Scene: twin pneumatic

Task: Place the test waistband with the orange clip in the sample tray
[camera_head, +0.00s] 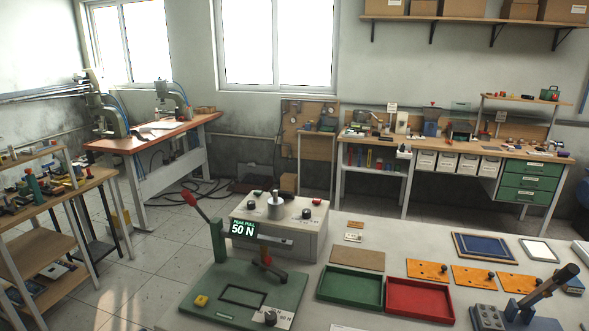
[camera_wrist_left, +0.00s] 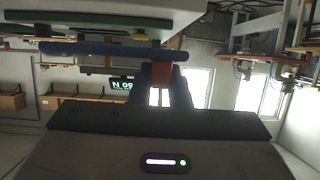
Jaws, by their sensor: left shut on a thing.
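My left gripper (camera_wrist_left: 163,85) shows in the left wrist view, which is upside down. It is shut on a reddish-orange piece (camera_wrist_left: 162,74). A long blue bar (camera_wrist_left: 95,48) crosses the picture beside the fingertips; I cannot tell whether it joins the held piece. I cannot make out the test waistband for certain. I cannot tell which is the sample tray. Neither gripper shows in the head view.
A grey tester with a "50 N" display (camera_head: 243,229) stands behind a green base plate (camera_head: 200,310) with a red lever (camera_head: 195,205). Several orange plates (camera_head: 427,269) lie behind the trays. A blue device with a dark lever (camera_head: 545,287) stands at the right front.

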